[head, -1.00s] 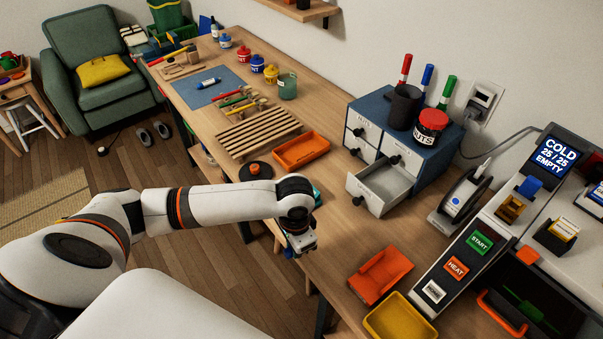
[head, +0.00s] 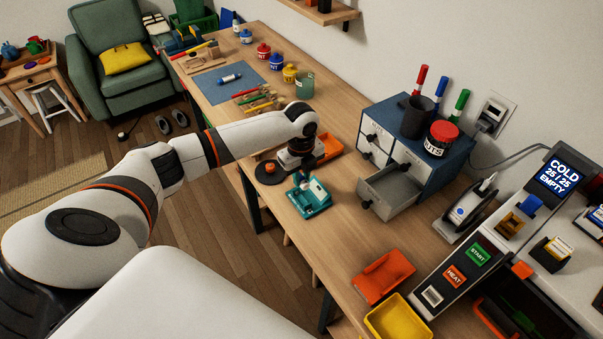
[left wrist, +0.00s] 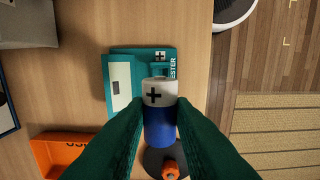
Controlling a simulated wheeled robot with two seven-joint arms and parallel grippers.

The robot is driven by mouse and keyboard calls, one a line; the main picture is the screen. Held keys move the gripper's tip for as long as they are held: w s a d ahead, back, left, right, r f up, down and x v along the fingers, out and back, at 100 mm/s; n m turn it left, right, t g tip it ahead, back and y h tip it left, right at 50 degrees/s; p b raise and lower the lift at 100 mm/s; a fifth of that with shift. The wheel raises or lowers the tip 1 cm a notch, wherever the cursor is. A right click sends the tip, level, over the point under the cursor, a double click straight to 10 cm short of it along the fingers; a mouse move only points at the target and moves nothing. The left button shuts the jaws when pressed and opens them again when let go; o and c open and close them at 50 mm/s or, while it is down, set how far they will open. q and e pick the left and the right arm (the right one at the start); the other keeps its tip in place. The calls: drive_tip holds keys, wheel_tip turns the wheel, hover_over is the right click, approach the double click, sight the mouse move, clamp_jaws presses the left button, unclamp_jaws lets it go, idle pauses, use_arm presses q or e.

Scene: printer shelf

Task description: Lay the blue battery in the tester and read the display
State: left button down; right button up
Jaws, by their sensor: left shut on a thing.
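The blue battery (left wrist: 160,123) has a white end with a black plus mark. My left gripper (left wrist: 160,112) is shut on its sides, and the plus end points away from the gripper in the left wrist view. The teal tester (head: 311,208) stands near the front edge of the table; it also shows in the left wrist view (left wrist: 137,54), beyond and beside the battery. In the head view my left gripper (head: 307,165) is just behind the tester. Whether battery and tester touch is unclear. The tester's small display cannot be read. My right gripper is out of view.
A black disc with an orange knob (head: 270,169) lies left of the tester. An orange tray (head: 330,146) is behind the gripper. An open grey drawer (head: 388,195) juts out at the right. Table in front of the drawer is clear down to another orange tray (head: 383,277).

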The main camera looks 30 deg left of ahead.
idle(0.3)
use_arm(q)
drive_tip(key=shift+r+p, duration=0.15)
drive_tip(key=shift+p, duration=0.2)
drive_tip(key=shift+f+b, duration=1.35)
drive_tip(key=shift+f, duration=1.3)
drive_tip(key=shift+p, duration=0.3)
drive_tip(key=shift+f, duration=0.35)
drive_tip(key=shift+f, duration=0.2)
drive_tip(key=shift+f+b, duration=0.2)
drive_tip(key=shift+b, duration=0.15)
